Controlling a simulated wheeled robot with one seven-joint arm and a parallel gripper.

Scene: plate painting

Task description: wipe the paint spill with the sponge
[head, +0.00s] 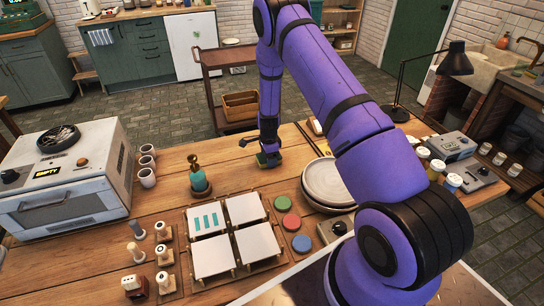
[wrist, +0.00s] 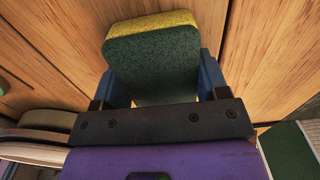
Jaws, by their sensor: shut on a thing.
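My gripper (head: 268,152) is at the far edge of the wooden table in the head view, pointing down. It is shut on the sponge (head: 262,160), which is dark green with a yellow layer. In the wrist view the sponge (wrist: 152,62) sits between the two blue fingers of my gripper (wrist: 157,78), over the wood. The sponge is at or just above the tabletop; I cannot tell whether it touches. I see no paint spill in either view; it may be hidden under the sponge or behind my arm.
Stacked plates (head: 328,182) stand right of the gripper. White tiles (head: 212,256) in a wooden rack and coloured discs (head: 291,222) lie in front. A black lamp (head: 455,62) and jars (head: 436,168) are at right.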

